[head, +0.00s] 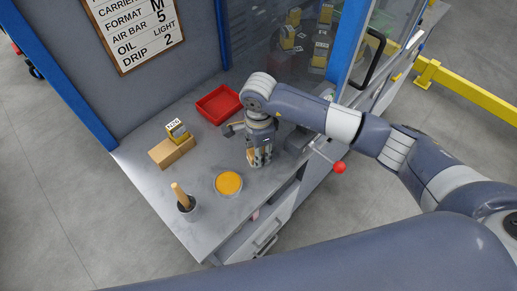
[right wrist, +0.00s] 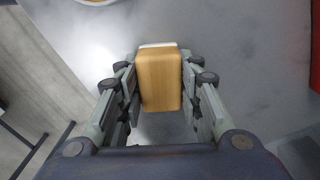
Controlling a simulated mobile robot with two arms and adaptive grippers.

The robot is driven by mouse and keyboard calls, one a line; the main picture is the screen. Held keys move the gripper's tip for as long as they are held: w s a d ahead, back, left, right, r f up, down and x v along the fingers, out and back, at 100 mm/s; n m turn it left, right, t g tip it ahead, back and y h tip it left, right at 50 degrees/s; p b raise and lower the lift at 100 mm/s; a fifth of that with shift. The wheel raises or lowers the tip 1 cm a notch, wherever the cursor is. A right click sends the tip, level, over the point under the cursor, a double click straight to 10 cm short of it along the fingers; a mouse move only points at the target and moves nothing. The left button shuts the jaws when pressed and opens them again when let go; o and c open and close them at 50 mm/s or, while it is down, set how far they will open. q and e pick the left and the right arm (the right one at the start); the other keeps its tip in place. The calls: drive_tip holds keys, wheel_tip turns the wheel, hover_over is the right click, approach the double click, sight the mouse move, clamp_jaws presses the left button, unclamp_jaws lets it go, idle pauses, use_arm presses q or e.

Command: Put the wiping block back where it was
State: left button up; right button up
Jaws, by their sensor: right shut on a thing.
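The wiping block (right wrist: 160,80) is a tan wooden block with a white layer at its far edge. It fills the space between the fingers of my right gripper (head: 259,160) in the right wrist view. The right gripper is shut on it and points down over the grey worktop (head: 208,150). In the head view the fingers mostly hide the block, and I cannot tell whether it touches the worktop. My left gripper is not in view.
A round dish of orange stuff (head: 228,183) and a cup with a wooden handle (head: 184,201) stand left of the gripper. A wooden stand (head: 172,151) bears a yellow-and-white block. A red tray (head: 218,103) is behind. A red-knobbed lever (head: 339,167) is to the right.

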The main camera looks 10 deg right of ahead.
drive_tip(key=o, duration=0.9)
drive_tip(key=shift+w, duration=0.1)
drive_tip(key=shift+o, duration=0.2)
drive_tip(key=shift+r, duration=0.2)
wheel_tip(320, 180, up, 12)
drive_tip(key=b, duration=0.3)
drive_tip(key=shift+f, duration=0.2)
